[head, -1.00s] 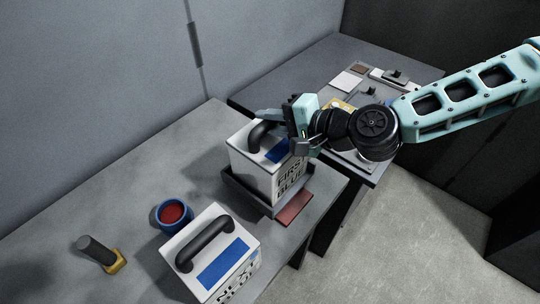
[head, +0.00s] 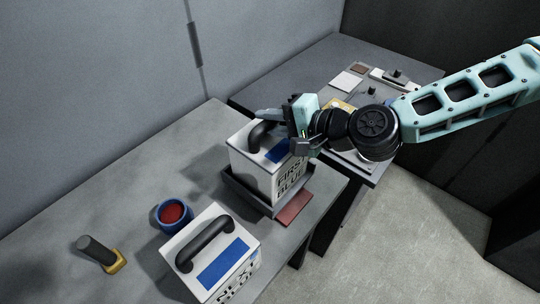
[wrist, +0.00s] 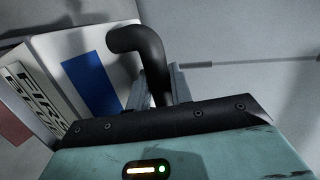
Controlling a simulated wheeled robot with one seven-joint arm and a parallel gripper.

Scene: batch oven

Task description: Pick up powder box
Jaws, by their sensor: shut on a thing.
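A white box (head: 253,170) marked "FIRST BLUE", with a blue patch and a black arched handle, sits in a dark tray (head: 238,190) on the grey table. A second white box (head: 228,240) marked "NEXT BLUE", with the same handle and patch, stands nearer at the bottom. My gripper (head: 272,122) is at the first box's handle. In the wrist view the handle (wrist: 140,42) runs down between my fingers (wrist: 162,88), which are shut on it. The box (wrist: 55,50) fills the left of that view. I cannot tell which box is the powder box by name.
A blue cup with red contents (head: 173,214) stands left of the nearer box. A dark cylinder on a yellow base (head: 103,254) is at the lower left. A red pad (head: 294,208) lies by the tray. A second table (head: 300,75) behind holds small items.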

